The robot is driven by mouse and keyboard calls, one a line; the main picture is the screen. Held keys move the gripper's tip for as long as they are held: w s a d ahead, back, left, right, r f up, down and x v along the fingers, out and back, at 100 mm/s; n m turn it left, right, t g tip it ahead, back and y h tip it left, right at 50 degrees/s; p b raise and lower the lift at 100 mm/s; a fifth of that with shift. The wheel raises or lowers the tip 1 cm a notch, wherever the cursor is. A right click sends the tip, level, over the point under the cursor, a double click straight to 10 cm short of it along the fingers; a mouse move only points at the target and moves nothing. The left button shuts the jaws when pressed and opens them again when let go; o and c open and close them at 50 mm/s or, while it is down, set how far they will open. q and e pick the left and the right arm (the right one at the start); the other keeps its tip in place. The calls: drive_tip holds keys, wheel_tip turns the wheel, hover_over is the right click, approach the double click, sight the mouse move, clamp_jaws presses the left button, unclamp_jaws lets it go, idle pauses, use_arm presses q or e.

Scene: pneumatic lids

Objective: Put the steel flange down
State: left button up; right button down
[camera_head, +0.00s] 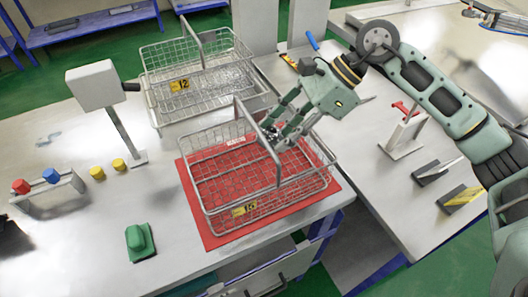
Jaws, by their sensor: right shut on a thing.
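My right gripper (278,138) reaches down from the upper right into the front wire basket (243,209), which has a yellow label reading 15. It is shut on the steel flange (274,141), a small grey metal piece at the fingertips. The fingers and basket wires hide most of the flange, and I cannot tell whether it touches the basket floor. The basket stands on a red mat (216,239) on the steel table. My left gripper is not in view.
A second wire basket (180,86), labelled 12, stands behind. The front basket's raised handle (240,104) is close to my right gripper. A grey box on a post (97,86), yellow knobs (119,164) and a green object (140,243) stand left. Tools lie on the right table.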

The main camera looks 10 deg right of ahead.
drive_tip(key=f, duration=0.2)
drive_tip(key=a+f, duration=0.1)
drive_tip(key=f, duration=0.1)
drive_tip(key=a+f+p, duration=0.1)
drive_tip(key=f, duration=0.1)
drive_tip(key=shift+s+a+f+p, duration=0.15)
drive_tip(key=shift+f+p, duration=0.2)
drive_tip(key=shift+f, duration=0.25)
drive_tip(key=a+h+p, duration=0.1)
drive_tip(key=p, duration=0.1)
drive_tip(key=a+r+h+p, duration=0.1)
drive_tip(key=h+p, duration=0.1)
drive_tip(key=shift+r, duration=0.15)
drive_tip(key=shift+f+p, duration=0.3)
drive_tip(key=shift+f, duration=0.9)
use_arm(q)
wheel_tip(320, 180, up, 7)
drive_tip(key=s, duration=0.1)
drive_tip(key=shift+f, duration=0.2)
use_arm(e)
drive_tip(key=shift+d, duration=0.2)
